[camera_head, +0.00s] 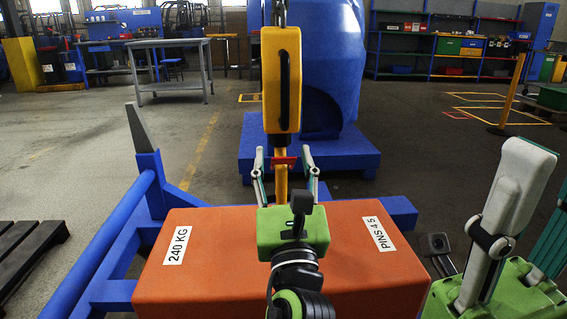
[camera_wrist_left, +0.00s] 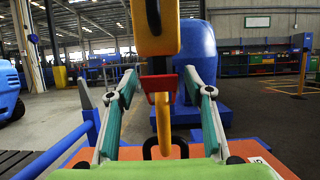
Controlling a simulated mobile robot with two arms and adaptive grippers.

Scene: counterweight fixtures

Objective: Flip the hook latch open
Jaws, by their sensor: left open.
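A yellow hook block (camera_head: 281,80) hangs in the middle of the head view. A yellow hook (camera_wrist_left: 163,125) hangs below it, with a red latch (camera_head: 284,163) across its upper part; the latch also shows in the left wrist view (camera_wrist_left: 160,86). My left gripper (camera_head: 284,165) is open, one finger on each side of the latch and hook. In the left wrist view, gaps show between both fingers and the latch. I cannot tell the latch's exact angle. My right gripper (camera_head: 528,215) is at the right edge, partly cut off; its opening is unclear.
An orange counterweight (camera_head: 200,285) marked 240 KG lies below the hook, with a dark ring (camera_wrist_left: 165,144) near the hook's bottom. A blue frame (camera_head: 105,245) runs along its left. A large blue machine (camera_head: 340,75) stands behind. A dark pallet (camera_head: 30,250) lies at left.

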